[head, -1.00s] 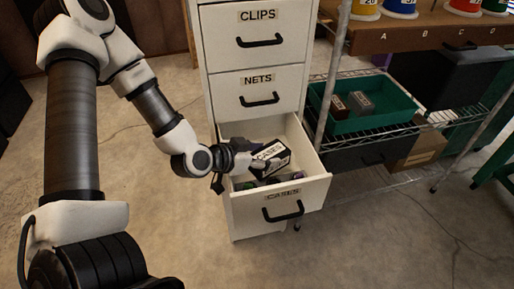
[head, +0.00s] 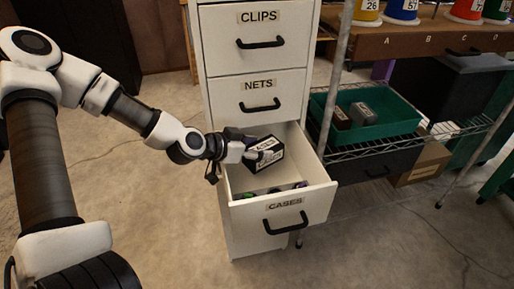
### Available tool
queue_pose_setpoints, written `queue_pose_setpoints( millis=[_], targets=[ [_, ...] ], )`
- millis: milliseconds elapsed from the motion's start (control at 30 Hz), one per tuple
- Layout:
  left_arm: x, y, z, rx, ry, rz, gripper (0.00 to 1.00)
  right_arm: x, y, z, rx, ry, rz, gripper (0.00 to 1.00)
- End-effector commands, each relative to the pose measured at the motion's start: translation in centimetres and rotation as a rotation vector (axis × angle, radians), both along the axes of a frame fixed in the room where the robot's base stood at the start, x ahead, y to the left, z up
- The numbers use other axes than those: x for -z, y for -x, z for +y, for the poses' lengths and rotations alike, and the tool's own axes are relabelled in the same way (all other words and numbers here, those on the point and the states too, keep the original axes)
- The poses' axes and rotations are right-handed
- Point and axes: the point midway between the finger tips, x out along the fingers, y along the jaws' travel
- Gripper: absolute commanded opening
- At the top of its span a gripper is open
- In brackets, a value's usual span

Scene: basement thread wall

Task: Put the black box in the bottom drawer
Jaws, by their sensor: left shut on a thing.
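The black box (head: 263,158) has a white label on its side and sits tilted in my left gripper (head: 252,152). My left gripper is shut on it, over the back part of the open bottom drawer. The bottom drawer (head: 319,198) is pulled out and labelled CASES on its front. Whether the box touches the drawer floor cannot be told. Several small dark and coloured items (head: 273,190) lie inside the drawer near its front. My right gripper is not in view.
Above are shut drawers labelled NETS (head: 258,97) and CLIPS (head: 259,30). To the right a wire shelf (head: 404,141) holds a green tray (head: 394,129) with two small boxes. A cardboard box (head: 416,172) is below it.

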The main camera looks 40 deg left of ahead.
Motion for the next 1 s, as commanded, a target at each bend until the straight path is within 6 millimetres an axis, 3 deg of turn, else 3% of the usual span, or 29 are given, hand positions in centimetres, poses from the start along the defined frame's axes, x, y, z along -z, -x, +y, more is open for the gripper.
queue_pose_setpoints(
  millis=[433,467,500,533,867,1000],
  targets=[
    [1.5,0.2,-0.1,0.001,0.004,0.009,0.18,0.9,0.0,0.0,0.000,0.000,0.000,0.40],
    [1.5,0.2,-0.1,0.001,0.005,0.010,0.65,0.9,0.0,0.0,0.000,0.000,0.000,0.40],
    [1.6,0.2,-0.1,0.002,0.006,0.012,0.79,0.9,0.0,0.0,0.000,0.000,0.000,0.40],
    [1.6,0.3,-0.2,0.001,0.007,0.013,0.87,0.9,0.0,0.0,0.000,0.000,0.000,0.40],
    [1.7,0.4,-0.3,0.000,0.013,0.018,0.87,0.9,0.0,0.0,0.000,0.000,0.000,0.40],
    [-0.1,0.4,-0.2,0.000,0.014,0.016,0.87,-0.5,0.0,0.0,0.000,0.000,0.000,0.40]
  ],
)
